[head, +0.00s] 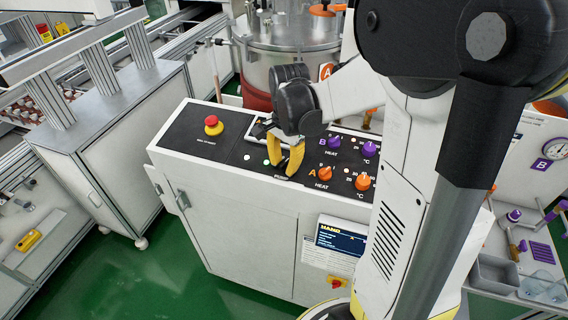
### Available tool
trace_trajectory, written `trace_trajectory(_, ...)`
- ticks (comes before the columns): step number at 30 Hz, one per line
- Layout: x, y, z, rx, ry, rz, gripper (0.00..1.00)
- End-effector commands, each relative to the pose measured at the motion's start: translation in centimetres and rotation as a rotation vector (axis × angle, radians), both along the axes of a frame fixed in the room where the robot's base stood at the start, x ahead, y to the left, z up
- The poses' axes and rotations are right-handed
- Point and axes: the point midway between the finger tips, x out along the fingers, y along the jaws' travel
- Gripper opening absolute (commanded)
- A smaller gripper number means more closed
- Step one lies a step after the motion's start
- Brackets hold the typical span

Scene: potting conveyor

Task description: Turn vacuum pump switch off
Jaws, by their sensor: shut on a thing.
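The control panel (222,150) is the black sloped top of a white cabinet. My gripper (284,164) has its yellow fingers down at the middle of this panel, shut on a small part there. The part between the fingers is mostly hidden, so its position and label cannot be read; it sits where a panel switch would be. A small pale round light or button (248,157) shows just left of the fingers.
A red emergency stop button (212,125) is left on the panel. Purple knobs (369,149) and orange knobs (364,182) stand to the right, close to my gripper. A steel tank (285,65) is behind. Green floor (130,275) is free at front left.

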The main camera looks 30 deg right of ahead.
Motion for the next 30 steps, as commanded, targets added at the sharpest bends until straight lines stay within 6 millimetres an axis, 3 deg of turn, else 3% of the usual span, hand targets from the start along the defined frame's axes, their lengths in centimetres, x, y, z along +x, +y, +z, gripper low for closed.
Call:
trace_trajectory(21,-0.19,-0.07,-0.09,-0.064,0.083,0.631,0.0)
trace_trajectory(30,-0.27,-0.16,-0.07,-0.083,0.108,0.812,0.0)
